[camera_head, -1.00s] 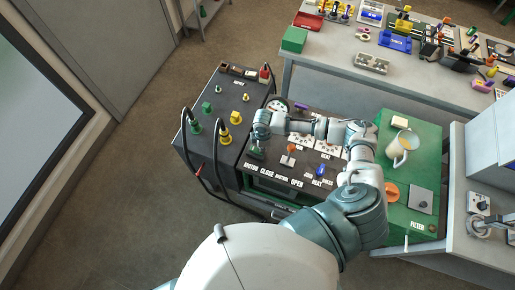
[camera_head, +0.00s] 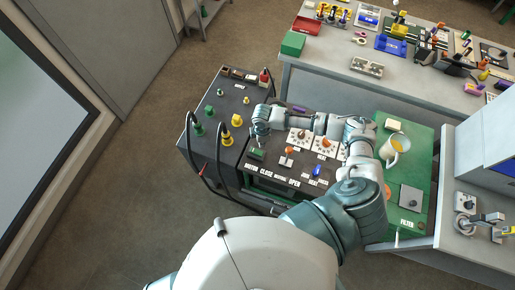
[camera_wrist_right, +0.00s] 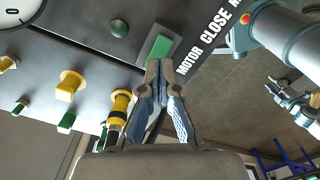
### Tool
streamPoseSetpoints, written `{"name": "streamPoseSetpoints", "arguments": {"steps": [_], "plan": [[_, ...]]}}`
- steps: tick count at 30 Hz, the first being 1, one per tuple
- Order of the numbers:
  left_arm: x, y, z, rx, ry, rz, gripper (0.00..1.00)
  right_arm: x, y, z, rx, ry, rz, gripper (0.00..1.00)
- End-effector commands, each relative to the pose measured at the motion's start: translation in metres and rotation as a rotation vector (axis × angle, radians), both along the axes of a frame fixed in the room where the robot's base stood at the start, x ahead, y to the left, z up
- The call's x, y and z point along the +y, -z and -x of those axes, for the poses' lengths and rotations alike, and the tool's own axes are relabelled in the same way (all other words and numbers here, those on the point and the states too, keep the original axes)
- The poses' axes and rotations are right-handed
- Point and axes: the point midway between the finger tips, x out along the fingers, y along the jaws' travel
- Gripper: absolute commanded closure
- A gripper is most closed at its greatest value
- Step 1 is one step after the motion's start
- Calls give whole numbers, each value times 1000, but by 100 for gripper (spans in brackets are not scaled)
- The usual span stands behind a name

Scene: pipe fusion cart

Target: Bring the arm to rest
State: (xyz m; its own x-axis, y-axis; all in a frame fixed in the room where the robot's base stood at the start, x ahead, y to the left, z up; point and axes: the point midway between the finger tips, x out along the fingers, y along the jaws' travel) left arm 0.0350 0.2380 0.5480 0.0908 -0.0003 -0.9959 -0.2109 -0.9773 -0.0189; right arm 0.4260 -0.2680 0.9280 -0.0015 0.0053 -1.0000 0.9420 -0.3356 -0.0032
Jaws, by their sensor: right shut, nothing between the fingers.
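My right arm reaches over the cart's dark control panel (camera_head: 275,173) in the head view. My right gripper (camera_head: 258,141) is shut and empty at the panel's left part, by the green MOTOR switch (camera_head: 256,154). In the right wrist view the closed fingertips (camera_wrist_right: 160,66) appear just below the green switch (camera_wrist_right: 160,47), overlapping its lower end; whether they touch it I cannot tell. The white word CLOSE shows beside it. My left gripper is in neither view.
An orange lever (camera_head: 289,151) and a blue lever (camera_head: 317,170) stand on the panel near my forearm. Black cables loop from the yellow connector (camera_head: 226,138) on the left box. A green board with a yellow-filled mug (camera_head: 396,148) lies right. Floor at left is clear.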

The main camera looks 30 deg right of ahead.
Motion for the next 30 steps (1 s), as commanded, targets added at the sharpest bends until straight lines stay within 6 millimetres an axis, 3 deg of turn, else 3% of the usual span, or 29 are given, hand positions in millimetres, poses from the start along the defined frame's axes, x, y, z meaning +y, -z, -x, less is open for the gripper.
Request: {"name": "streamPoseSetpoints", "arguments": {"steps": [5, 17, 20, 23, 27, 30], "plan": [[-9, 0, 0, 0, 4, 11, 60, 4, -1, 0, -1, -2, 1, 100], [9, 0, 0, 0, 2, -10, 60, 5, 1, 2, -1, -4, -5, 100], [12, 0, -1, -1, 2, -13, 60, 31, 6, 14, -9, -18, -39, 100], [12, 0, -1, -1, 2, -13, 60, 81, 11, 40, -36, -17, -116, 100], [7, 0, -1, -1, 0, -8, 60, 150, -2, 80, -110, 102, -259, 100], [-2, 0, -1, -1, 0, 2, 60, 164, -17, 101, -156, 265, -326, 100]]}}
